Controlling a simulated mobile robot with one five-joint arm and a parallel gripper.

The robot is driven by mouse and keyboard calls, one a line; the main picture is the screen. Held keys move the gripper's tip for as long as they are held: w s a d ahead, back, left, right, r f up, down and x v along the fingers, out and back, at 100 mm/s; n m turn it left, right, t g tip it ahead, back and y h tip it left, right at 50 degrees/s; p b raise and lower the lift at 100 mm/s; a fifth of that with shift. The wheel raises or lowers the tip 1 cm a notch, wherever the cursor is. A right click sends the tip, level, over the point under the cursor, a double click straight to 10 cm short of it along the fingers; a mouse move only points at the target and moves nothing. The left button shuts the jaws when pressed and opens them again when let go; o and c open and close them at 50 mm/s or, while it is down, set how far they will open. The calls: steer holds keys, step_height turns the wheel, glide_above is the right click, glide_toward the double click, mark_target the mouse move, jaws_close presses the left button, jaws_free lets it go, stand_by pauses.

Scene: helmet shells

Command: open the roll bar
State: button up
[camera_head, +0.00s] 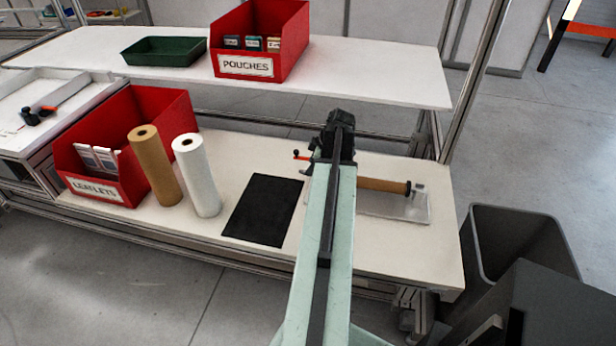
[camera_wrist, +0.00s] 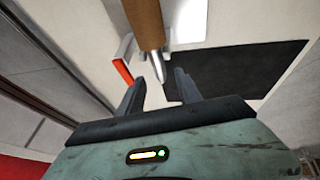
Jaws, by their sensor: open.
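The roll bar, apparently a grey lever with a red-orange end, shows its red end (camera_head: 301,156) just left of my wrist in the head view. In the wrist view the red end (camera_wrist: 122,71) is up and left of my fingertips. A brown roll (camera_head: 383,185) lies on its holder, partly hidden behind my arm; its near part (camera_wrist: 144,22) ends in a grey tapered tip (camera_wrist: 155,65) above the gap between my fingers. My gripper (camera_wrist: 158,80) is open and looks empty. In the head view my arm hides its fingers.
A black mat (camera_head: 263,210) lies left of my arm on the white bench. A brown roll (camera_head: 155,165) and a white roll (camera_head: 197,175) stand beside the red leaflets bin (camera_head: 125,190). The pouches bin (camera_head: 290,45) is on the upper shelf. A grey waste bin (camera_head: 515,245) stands right.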

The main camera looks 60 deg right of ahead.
steer(key=b+x, duration=0.2)
steer(key=x, duration=0.1)
steer(key=shift+w+f, duration=0.1)
steer(key=shift+f, duration=0.3)
steer(key=shift+r, duration=0.15)
jaws_close()
stand_by(0.8)
